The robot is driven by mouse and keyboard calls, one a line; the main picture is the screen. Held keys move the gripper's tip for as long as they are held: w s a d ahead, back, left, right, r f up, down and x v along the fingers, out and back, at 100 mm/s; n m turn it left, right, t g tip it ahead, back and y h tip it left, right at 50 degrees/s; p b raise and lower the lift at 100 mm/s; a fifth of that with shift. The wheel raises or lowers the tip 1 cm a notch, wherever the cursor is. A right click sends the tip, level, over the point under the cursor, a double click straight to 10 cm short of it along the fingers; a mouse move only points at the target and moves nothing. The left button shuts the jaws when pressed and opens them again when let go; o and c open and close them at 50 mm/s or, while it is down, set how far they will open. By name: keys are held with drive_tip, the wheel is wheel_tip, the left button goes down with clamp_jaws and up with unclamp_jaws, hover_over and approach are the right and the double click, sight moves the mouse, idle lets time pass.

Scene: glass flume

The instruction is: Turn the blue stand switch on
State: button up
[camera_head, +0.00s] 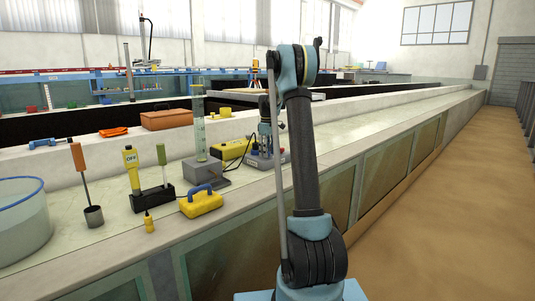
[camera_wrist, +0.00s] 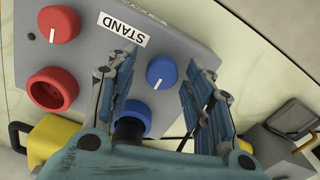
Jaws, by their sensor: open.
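The blue stand switch (camera_wrist: 162,72) is a round blue knob with a white pointer mark, on a grey panel (camera_wrist: 185,35) in the wrist view. A white STAND label (camera_wrist: 123,28) is beside it, upside down in the picture. My gripper (camera_wrist: 165,85) is open, its two fingers on either side of the blue knob; I cannot tell if they touch it. A second blue part (camera_wrist: 136,115) shows lower down, partly hidden by my gripper. In the head view the grey box (camera_head: 265,160) stands on the ledge, with my gripper (camera_head: 266,125) above it, partly hidden.
A yellow case (camera_head: 232,150), a grey block with a glass cylinder (camera_head: 200,130) and a yellow box with a blue handle (camera_head: 201,203) stand nearby. The sandy floor at right is clear.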

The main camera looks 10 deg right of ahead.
drive_tip(key=c, duration=1)
drive_tip(key=shift+c, duration=0.2)
drive_tip(key=shift+m, duration=0.3)
drive_tip(key=m, duration=0.3)
drive_tip(key=shift+w+d+m, duration=0.1)
drive_tip(key=shift+m, duration=0.2)
drive_tip(key=m, duration=1.3)
drive_tip(key=shift+m, duration=0.3)
